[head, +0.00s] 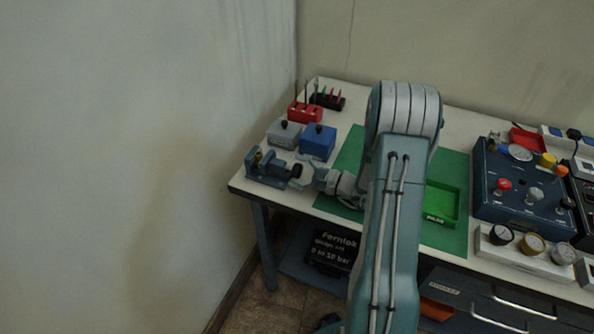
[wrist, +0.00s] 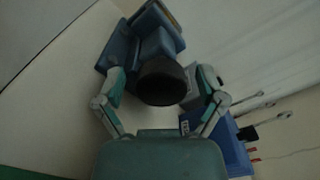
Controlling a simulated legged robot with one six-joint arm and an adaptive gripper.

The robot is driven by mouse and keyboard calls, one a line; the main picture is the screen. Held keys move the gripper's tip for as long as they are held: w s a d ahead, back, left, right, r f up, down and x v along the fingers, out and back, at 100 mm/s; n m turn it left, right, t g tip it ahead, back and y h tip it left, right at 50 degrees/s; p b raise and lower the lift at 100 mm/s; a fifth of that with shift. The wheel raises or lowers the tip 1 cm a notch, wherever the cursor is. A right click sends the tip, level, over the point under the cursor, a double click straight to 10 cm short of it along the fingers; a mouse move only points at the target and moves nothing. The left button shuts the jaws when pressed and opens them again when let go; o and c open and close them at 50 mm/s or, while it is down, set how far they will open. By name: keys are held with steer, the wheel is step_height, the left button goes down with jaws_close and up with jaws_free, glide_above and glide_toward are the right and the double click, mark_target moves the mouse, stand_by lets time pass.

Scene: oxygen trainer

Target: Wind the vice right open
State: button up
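The blue-grey vice (head: 266,168) stands at the bench's left front corner in the head view, its dark round handle knob (head: 296,171) facing my gripper (head: 312,179). In the wrist view the vice body (wrist: 152,40) lies beyond the black knob (wrist: 162,84). My gripper (wrist: 161,80) is open, with one finger on each side of the knob. Gaps show between both fingers and the knob, so I see no contact. The gap between the vice jaws is too small to judge in the head view. The knob hides part of the screw.
Grey (head: 284,133) and blue (head: 318,141) boxes stand just behind the vice; a red tool holder (head: 304,111) is farther back. A green mat (head: 345,160) with a green tray (head: 441,204) lies to the right. The wall (head: 150,150) is left of the bench.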

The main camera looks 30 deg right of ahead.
steer(key=v, duration=0.7)
steer(key=shift+s+d+f, duration=0.1)
steer(key=shift+s+d, duration=0.1)
steer(key=shift+d, duration=0.05)
stand_by(0.3)
